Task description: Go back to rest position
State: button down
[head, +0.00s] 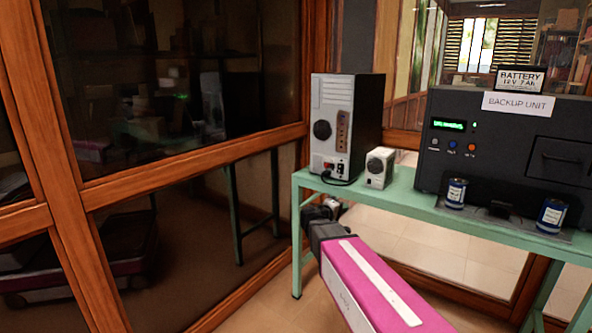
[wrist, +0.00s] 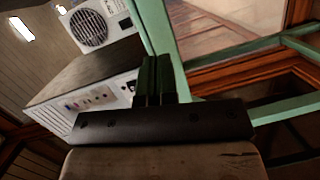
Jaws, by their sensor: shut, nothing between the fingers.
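My gripper (wrist: 152,68) shows in the wrist view as two dark fingers close together, with nothing between them. In the head view my pink and white arm reaches from the lower right toward the green table's left leg. The dark wrist end shows below the tabletop, where the fingers are too small to make out. The wrist view shows a grey and black computer tower (wrist: 110,95) behind and left of the fingers. A small white box with a round grille (wrist: 93,27) is above it. My gripper appears apart from both.
The green table (head: 297,215) bears the computer tower (head: 338,125), the small white box (head: 379,168), a black backup unit (head: 480,160) and two blue cans (head: 456,193) (head: 551,215). A wood-framed glass wall (head: 180,170) stands left. Tiled floor (head: 285,312) is open in front.

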jog(key=s+d+f+m+g+y, duration=0.25)
jog(key=s+f+g+y, duration=0.2)
jog(key=s+f, duration=0.4)
jog(key=s+d+f+m+g+y, duration=0.1)
jog(key=s+f+m+g+y, duration=0.3)
jog(key=s+f, duration=0.45)
jog(key=s+a+f+g+y, duration=0.2)
jog(key=s+a+f+y, duration=0.1)
jog(key=s+y, duration=0.1)
jog(key=shift+s+a, duration=0.3)
jog(key=shift+s, duration=0.3)
